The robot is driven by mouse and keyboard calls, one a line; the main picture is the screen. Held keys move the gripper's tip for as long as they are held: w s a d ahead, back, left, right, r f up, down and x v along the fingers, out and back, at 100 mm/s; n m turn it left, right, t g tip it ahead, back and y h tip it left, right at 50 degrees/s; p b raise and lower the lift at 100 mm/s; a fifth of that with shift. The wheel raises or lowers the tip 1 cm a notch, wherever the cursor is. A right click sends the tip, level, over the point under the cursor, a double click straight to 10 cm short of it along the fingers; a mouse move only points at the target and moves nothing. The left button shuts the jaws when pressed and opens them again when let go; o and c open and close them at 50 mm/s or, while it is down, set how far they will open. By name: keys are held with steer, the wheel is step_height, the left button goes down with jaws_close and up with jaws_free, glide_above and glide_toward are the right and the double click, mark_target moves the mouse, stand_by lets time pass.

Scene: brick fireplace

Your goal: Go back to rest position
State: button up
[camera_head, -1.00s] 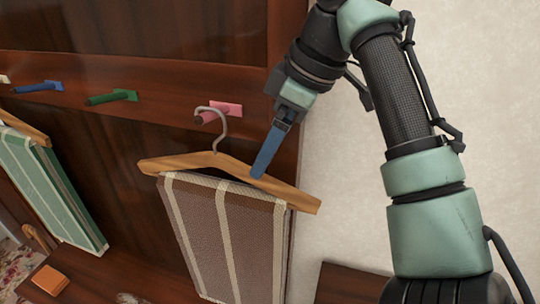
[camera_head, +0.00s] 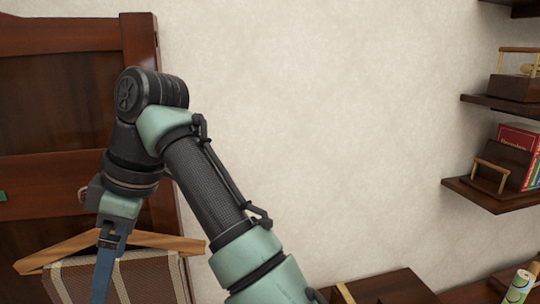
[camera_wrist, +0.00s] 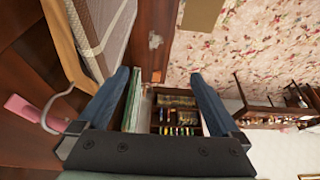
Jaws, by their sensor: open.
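My gripper (camera_wrist: 158,78) is open in the wrist view, with its two blue fingers apart and nothing between them. The head view shows its blue finger (camera_head: 106,262) in front of the wooden hanger (camera_head: 165,240). A brown striped cloth (camera_head: 150,277) hangs from that hanger. In the wrist view the hanger's metal hook (camera_wrist: 47,118) is at the pink peg (camera_wrist: 28,110), with the wooden bar (camera_wrist: 64,42) and cloth (camera_wrist: 103,25) left of the fingers. I cannot tell whether the gripper touches the hanger.
The dark wooden rack (camera_head: 60,120) stands at the left. Wall shelves (camera_head: 490,195) with books and boxes are at the right, and the wall between is bare. Lower furniture (camera_head: 385,287) runs along the bottom. The wrist view shows a flowered carpet (camera_wrist: 240,50) and a shelf unit (camera_wrist: 175,112).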

steer(key=w+m+t+y, duration=0.4)
steer(key=w+m+t, duration=0.3)
steer(key=m+t, duration=0.2)
steer(key=s+d+r+m+t+h, duration=0.2)
steer(key=d+m+t+h, duration=0.8)
steer(key=d, duration=1)
steer(key=s+r+t, duration=0.3)
steer(key=s+r, duration=0.1)
steer(key=r, duration=0.3)
steer(key=s+r+m+t+y+b, duration=0.1)
steer(key=s+r+t, duration=0.2)
steer(key=s+r, duration=0.2)
steer(key=s+d+r+t+b, duration=0.1)
steer(key=s+r+t, duration=0.2)
steer(key=r, duration=0.8)
steer(key=shift+s+r+m+t+y, duration=0.2)
steer(key=shift+s+m+t+y, duration=0.15)
steer(key=shift+s, duration=0.45)
steer(key=shift+c, duration=0.3)
